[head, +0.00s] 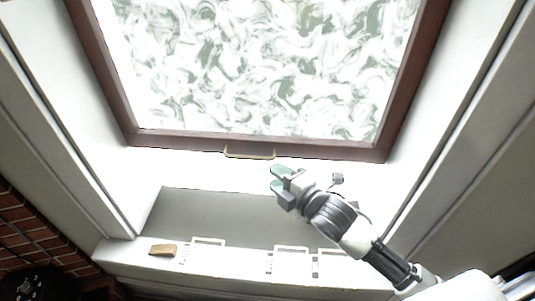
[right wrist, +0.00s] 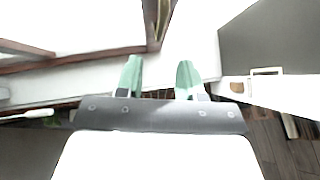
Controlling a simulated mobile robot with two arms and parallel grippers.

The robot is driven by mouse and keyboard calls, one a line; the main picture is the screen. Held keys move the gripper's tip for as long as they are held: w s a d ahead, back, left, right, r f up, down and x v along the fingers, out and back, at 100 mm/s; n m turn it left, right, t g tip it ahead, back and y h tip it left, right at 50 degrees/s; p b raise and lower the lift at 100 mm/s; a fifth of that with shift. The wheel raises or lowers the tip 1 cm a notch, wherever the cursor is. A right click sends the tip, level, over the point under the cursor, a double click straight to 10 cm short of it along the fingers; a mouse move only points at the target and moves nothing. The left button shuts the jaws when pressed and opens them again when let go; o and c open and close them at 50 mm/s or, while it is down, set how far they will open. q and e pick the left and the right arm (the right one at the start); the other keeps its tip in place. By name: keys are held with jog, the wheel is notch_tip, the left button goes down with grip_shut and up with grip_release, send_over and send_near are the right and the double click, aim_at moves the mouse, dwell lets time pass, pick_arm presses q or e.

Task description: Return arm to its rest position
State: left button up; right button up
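My right arm comes in from the lower right in the head view and reaches up across the ledge. Its gripper (head: 276,180), with green fingertips, is just below and right of the brass handle (head: 249,154) of a brown-framed window (head: 255,145). In the right wrist view the two green fingers of the gripper (right wrist: 160,78) are apart with nothing held between them. The brown frame (right wrist: 75,58) and part of the brass handle (right wrist: 157,28) show beyond the fingers. I cannot tell the exact depth between gripper and handle. My left gripper is not in view.
A small brown block (head: 163,250) lies on the white ledge (head: 235,262) below the window. White bracket-like pieces (head: 291,260) stand along it. White side walls flank the window. A brick wall (head: 30,228) is at the lower left. The space left of my gripper looks clear.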

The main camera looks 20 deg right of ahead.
jog(key=s+d+f+m+g+h, duration=0.1)
jog(key=s+f+m+g+h, duration=0.2)
jog(key=s+m, duration=0.4)
jog(key=s+d+f+m+g+h, duration=0.1)
jog(key=s+f+m+g, duration=0.4)
jog(key=s, duration=0.4)
jog(key=s+d+f+m+g+h, duration=0.2)
jog(key=s+m+g, duration=0.1)
jog(key=s+m, duration=0.45)
notch_tip(320, 180, down, 27)
jog(key=s+g, duration=0.2)
jog(key=s+d+f+g, duration=0.1)
jog(key=s+d+f, duration=0.1)
jog(key=s+f, duration=1.3)
jog(key=shift+s+d+n, duration=0.3)
jog(key=shift+s+n, duration=0.15)
